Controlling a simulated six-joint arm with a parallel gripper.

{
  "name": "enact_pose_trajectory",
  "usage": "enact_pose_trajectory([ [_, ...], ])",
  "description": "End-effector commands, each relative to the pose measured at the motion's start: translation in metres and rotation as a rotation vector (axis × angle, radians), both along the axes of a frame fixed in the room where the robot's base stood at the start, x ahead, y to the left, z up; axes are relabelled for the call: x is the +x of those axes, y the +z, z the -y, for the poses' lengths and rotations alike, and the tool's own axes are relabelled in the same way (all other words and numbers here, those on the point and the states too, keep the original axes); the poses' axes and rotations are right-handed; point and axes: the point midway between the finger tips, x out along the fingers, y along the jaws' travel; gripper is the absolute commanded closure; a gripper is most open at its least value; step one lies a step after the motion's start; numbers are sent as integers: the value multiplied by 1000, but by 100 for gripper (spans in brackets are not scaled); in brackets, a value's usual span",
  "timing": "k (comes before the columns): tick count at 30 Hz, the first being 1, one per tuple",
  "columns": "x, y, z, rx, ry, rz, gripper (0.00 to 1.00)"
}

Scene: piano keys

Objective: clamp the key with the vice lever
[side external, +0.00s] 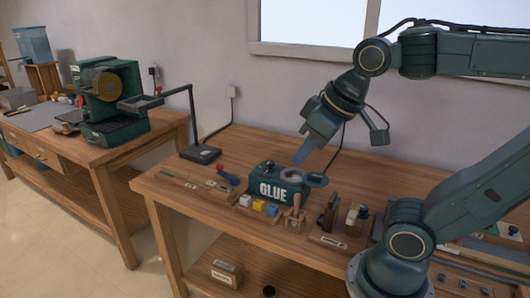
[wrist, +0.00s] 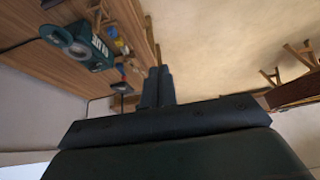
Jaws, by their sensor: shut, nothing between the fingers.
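My gripper (side external: 303,156) is shut and empty, pointing down and left above the workbench, just above the green glue box (side external: 272,190). Its two dark fingers lie together in the wrist view (wrist: 158,86). The glue box has a round opening on top and also shows at upper left in the wrist view (wrist: 101,53), apart from the fingers. I cannot clearly make out a piano key or a vice lever in either view. A small tool with red and blue parts (side external: 228,174) lies left of the glue box.
Coloured blocks (side external: 258,205) and a wooden holder (side external: 295,218) stand along the front edge of the bench (side external: 185,207). A black desk lamp (side external: 199,153) stands at the back left. A green machine (side external: 110,98) is on another bench. The bench behind the glue box is mostly clear.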

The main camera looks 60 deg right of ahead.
Motion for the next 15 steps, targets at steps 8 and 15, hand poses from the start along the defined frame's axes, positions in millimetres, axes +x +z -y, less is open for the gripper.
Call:
enact_pose_trajectory([
  [8,-28,-17,-1,-15,17,6,100],
  [15,-28,-18,-1,-16,17,4,100],
])
